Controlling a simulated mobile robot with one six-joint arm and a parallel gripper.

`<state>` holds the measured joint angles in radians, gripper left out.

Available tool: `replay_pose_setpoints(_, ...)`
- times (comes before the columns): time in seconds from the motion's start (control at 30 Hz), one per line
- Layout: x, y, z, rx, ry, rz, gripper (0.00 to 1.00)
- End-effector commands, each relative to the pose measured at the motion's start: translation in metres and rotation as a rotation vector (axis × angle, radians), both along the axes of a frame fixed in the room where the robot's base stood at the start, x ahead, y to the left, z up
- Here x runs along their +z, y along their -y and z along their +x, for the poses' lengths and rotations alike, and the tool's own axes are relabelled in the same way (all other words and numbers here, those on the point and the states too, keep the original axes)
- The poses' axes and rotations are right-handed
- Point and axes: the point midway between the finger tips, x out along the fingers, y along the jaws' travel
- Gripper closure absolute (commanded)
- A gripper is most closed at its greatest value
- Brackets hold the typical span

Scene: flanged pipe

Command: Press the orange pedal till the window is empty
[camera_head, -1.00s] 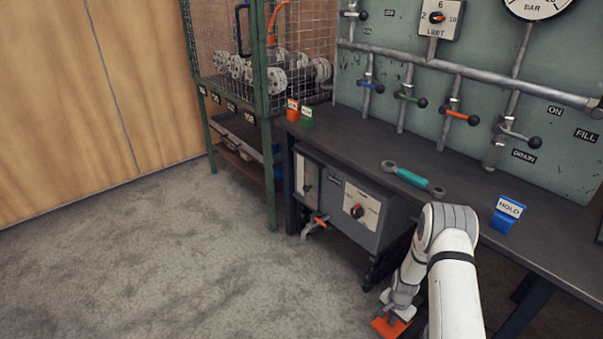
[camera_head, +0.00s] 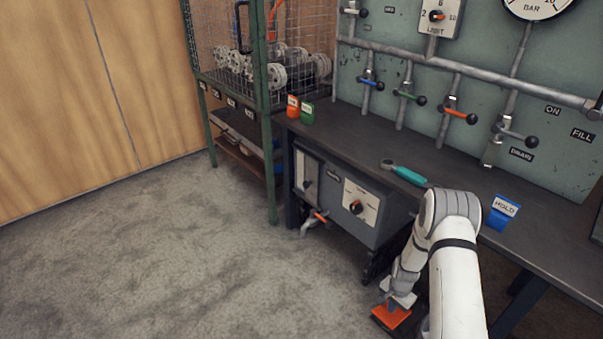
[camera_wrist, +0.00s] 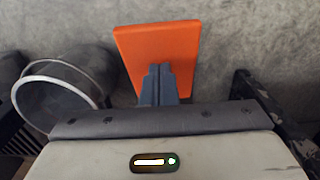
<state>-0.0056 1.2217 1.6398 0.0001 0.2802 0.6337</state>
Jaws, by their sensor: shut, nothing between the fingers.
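The orange pedal (camera_head: 391,317) sits low by the floor, below the bench's front edge, on a dark base. It also shows in the wrist view (camera_wrist: 158,50). My gripper (camera_head: 393,304) points down at the pedal with its fingers shut and empty. In the wrist view the fingertips (camera_wrist: 158,72) overlap the pedal's near part; I cannot tell whether they touch it or how far it is pressed. A narrow upright panel, perhaps the window (camera_head: 307,174), is on the left of the grey unit under the bench; its level is too small to read.
The grey unit (camera_head: 352,205) has a dial and a tap (camera_head: 314,220). A round grey container (camera_wrist: 62,92) stands left of the pedal. The bench (camera_head: 365,140) holds a teal-handled wrench (camera_head: 409,175) and a blue HOLD sign (camera_head: 503,211). The floor at left is clear.

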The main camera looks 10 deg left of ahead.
Motion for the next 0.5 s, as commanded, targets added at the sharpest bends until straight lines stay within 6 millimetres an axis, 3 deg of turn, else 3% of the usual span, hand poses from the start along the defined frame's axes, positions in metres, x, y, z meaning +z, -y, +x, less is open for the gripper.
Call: replay_pose_setpoints(0.5,-0.0053,0.0001,-0.0001,0.000,0.000,0.000,1.00)
